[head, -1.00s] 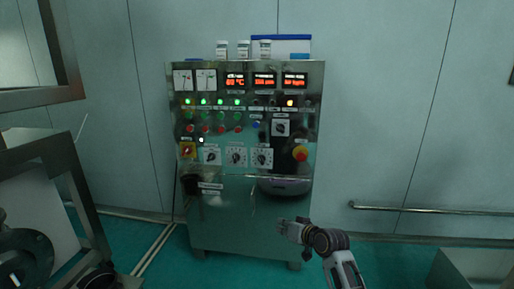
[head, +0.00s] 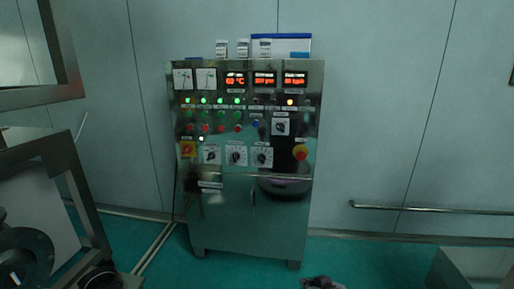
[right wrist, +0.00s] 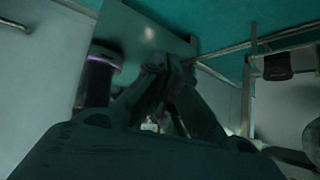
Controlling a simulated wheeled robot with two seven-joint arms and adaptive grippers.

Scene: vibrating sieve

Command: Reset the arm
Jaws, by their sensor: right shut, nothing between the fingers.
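My right arm (head: 322,283) shows only as a small piece at the bottom edge of the head view, low in front of the control cabinet. In the right wrist view my right gripper (right wrist: 166,72) has its fingers together with nothing between them. My left gripper is in neither view. The metal control cabinet (head: 250,215) stands against the wall, with lit red displays (head: 264,79), several green lamps, dials and a red emergency button (head: 300,152).
A metal frame (head: 88,200) stands at the left. A wall rail (head: 430,208) runs at the right. Green floor is open in front of the cabinet.

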